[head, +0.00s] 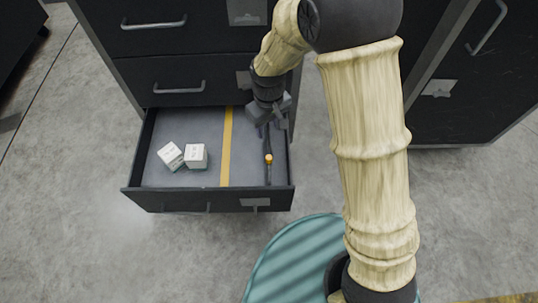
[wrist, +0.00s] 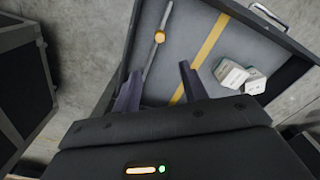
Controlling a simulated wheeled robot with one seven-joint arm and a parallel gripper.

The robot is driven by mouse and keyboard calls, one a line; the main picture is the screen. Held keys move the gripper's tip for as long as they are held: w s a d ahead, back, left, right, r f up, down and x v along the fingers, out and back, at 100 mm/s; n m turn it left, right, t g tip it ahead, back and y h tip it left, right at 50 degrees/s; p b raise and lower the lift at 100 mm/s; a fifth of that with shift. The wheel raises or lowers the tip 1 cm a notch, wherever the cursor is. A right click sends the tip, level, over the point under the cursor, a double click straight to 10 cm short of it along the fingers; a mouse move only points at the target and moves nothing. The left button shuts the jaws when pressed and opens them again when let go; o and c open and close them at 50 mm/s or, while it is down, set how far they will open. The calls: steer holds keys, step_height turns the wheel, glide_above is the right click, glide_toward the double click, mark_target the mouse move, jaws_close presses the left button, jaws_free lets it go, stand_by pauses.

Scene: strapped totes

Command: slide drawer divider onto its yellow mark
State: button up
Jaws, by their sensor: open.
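The drawer divider (head: 268,145) is a thin dark strip with an orange-yellow knob, standing near the right wall of the open drawer in the head view. The yellow mark (head: 226,145) is a stripe across the drawer floor, left of the divider and apart from it. In the wrist view the divider (wrist: 153,55) is left of the yellow mark (wrist: 205,52). My gripper (head: 270,129) is open over the back part of the divider. In the wrist view my gripper's fingers (wrist: 160,72) appear either side of the divider's line; contact cannot be told.
Two white boxes (head: 171,156) (head: 196,156) lie in the drawer left of the yellow mark. The open drawer (head: 205,200) has low dark walls. Closed drawers (head: 180,80) rise behind it, and another dark cabinet (head: 470,85) stands right. The floor between divider and mark looks clear.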

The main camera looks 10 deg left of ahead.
mark_target(269, 157)
steer(key=shift+f, duration=0.1)
step_height(269, 157, down, 17)
steer(key=b, duration=0.7)
steer(key=shift+f, duration=0.15)
steer(key=shift+c, duration=0.2)
jaws_close()
